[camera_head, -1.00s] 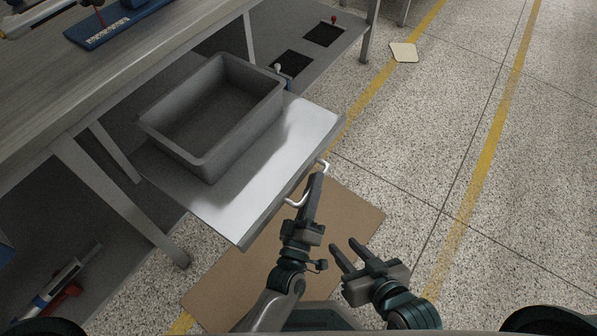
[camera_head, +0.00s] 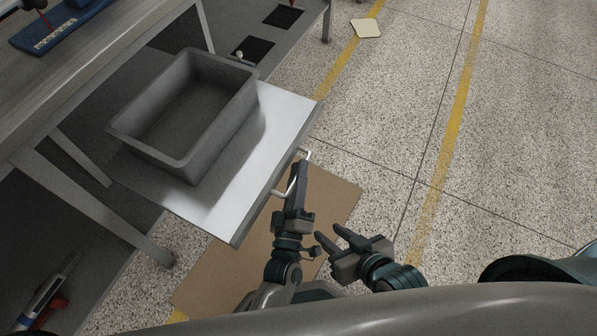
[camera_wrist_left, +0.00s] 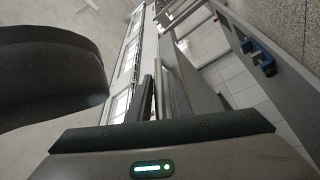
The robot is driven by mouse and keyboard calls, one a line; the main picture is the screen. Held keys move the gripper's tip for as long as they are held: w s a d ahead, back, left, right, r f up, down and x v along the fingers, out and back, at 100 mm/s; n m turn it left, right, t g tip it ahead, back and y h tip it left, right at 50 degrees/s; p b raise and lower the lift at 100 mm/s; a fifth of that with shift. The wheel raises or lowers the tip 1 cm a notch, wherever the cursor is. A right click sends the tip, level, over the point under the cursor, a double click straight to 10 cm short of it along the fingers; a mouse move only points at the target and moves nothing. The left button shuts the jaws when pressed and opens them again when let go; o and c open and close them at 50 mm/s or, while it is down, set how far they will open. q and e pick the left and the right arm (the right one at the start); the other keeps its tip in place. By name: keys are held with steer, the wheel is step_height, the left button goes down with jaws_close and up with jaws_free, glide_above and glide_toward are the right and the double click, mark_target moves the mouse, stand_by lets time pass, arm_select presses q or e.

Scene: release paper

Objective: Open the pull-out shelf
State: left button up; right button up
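The pull-out shelf (camera_head: 231,207) is a light metal board sticking out from under the workbench, with a deep grey bin (camera_head: 186,164) standing on it. A pale bar handle (camera_head: 278,193) is fixed along its front edge. My left gripper (camera_head: 299,170) is at this handle, its fingers close together around the bar and covering its middle. In the left wrist view the two fingers (camera_wrist_left: 159,90) lie nearly parallel with a narrow gap; the handle is hard to make out there. My right gripper (camera_head: 328,238) is open and empty, to the lower right of the left one.
The workbench (camera_head: 90,85) stands at the left, with a leg (camera_head: 95,205) beside the shelf. A brown sheet (camera_head: 215,275) lies on the floor under the shelf's front. A small pale square (camera_head: 366,28) lies further off. The speckled floor to the right is open.

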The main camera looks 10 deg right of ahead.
arm_select(q)
steer(key=v, duration=1.7)
steer(key=shift+s+a, duration=0.15)
steer(key=shift+s, duration=0.05)
